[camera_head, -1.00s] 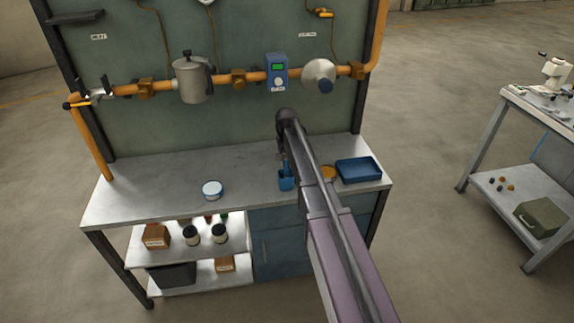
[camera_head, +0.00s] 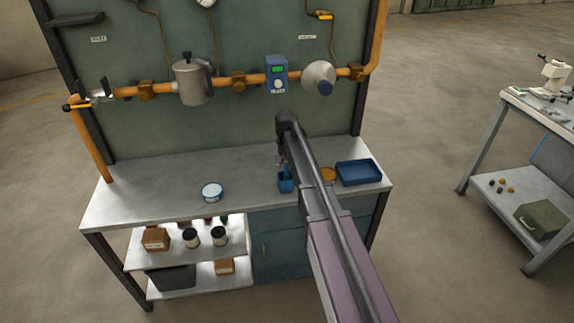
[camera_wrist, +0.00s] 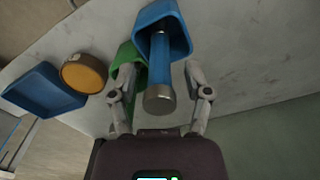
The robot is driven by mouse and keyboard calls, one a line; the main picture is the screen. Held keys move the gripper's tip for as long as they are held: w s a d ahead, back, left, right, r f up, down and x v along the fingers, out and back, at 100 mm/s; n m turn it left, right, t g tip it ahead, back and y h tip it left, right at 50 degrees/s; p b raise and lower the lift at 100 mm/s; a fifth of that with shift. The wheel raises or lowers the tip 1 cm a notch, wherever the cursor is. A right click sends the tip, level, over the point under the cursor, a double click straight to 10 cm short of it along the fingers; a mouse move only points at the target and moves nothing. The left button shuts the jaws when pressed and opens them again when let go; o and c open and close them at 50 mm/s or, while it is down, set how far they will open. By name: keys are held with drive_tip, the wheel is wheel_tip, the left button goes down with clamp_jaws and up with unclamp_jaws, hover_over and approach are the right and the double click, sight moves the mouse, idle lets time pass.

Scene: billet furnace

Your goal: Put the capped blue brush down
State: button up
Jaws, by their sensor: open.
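The blue brush (camera_wrist: 160,68) stands in a blue holder (camera_wrist: 178,22), its grey metal end cap (camera_wrist: 159,98) towards the wrist camera. In the head view the blue holder (camera_head: 286,186) stands on the workbench, partly beside my arm. My gripper (camera_wrist: 160,72) is open, with one finger on each side of the brush and a visible gap to it. In the head view the gripper (camera_head: 281,161) is small and partly hidden by my arm. The brush's lower end is hidden inside the holder.
A green object (camera_wrist: 126,58) is close to the holder, beside the left finger. An orange-topped round tin (camera_head: 328,175) and a blue tray (camera_head: 358,172) lie to the right. A white-blue round tin (camera_head: 212,192) sits left. Bench (camera_head: 150,185) is clear further left. A pipe (camera_head: 225,80) runs behind.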

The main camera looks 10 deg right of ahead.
drive_tip(key=shift+r, duration=0.15)
wheel_tip(320, 180, up, 12)
drive_tip(key=p, duration=1.2)
idle(0.6)
drive_tip(key=s+n, duration=0.4)
drive_tip(key=s, duration=2.5)
